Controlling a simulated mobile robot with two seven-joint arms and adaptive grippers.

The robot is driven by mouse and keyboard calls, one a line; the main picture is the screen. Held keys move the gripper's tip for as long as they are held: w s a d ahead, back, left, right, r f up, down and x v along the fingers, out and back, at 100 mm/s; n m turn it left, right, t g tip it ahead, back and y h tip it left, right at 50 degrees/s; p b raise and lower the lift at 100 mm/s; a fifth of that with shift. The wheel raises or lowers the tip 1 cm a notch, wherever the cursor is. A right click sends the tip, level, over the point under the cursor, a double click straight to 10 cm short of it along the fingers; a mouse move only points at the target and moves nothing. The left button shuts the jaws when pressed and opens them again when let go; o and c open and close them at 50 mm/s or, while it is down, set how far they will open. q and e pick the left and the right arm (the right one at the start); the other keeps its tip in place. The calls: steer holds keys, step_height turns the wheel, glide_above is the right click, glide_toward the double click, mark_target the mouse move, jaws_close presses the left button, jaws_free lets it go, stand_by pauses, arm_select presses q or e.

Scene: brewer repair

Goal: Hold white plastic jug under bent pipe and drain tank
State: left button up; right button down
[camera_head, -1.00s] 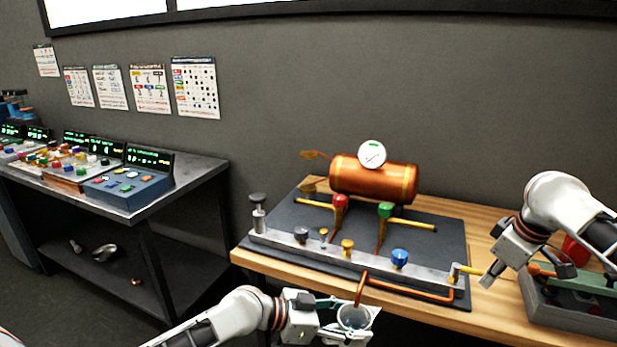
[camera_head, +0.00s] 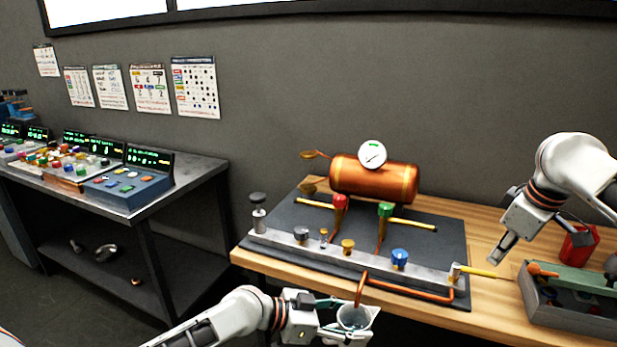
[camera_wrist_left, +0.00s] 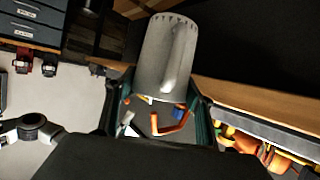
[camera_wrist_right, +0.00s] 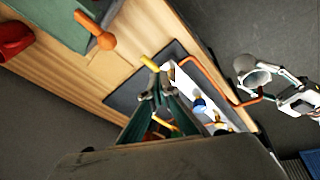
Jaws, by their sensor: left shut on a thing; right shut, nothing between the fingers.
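The white plastic jug (camera_head: 355,318) is in my left gripper (camera_head: 338,312), which is shut on it in front of the bench edge. The jug also shows in the left wrist view (camera_wrist_left: 165,60) and the right wrist view (camera_wrist_right: 256,75). The copper bent pipe (camera_head: 361,288) comes down over the edge to the jug's mouth; whether its tip is inside is unclear, as is any liquid. The copper tank (camera_head: 372,179) with a gauge lies behind. My right gripper (camera_head: 497,256) is shut, empty, above and apart from the yellow valve handle (camera_head: 482,271).
The metal manifold (camera_head: 330,252) carries several coloured knobs, including a blue one (camera_head: 399,258). A toolbox (camera_head: 570,303) and a red container (camera_head: 580,246) stand at the right of the wooden bench. A dark table (camera_head: 135,207) with consoles stands left.

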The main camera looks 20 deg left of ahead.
steer(key=shift+r, duration=0.15)
steer(key=v, duration=1.1)
steer(key=shift+s+r, duration=0.2)
steer(key=shift+r, duration=0.15)
arm_select(q)
steer(key=shift+s, duration=0.1)
arm_select(e)
steer(key=shift+r, duration=0.1)
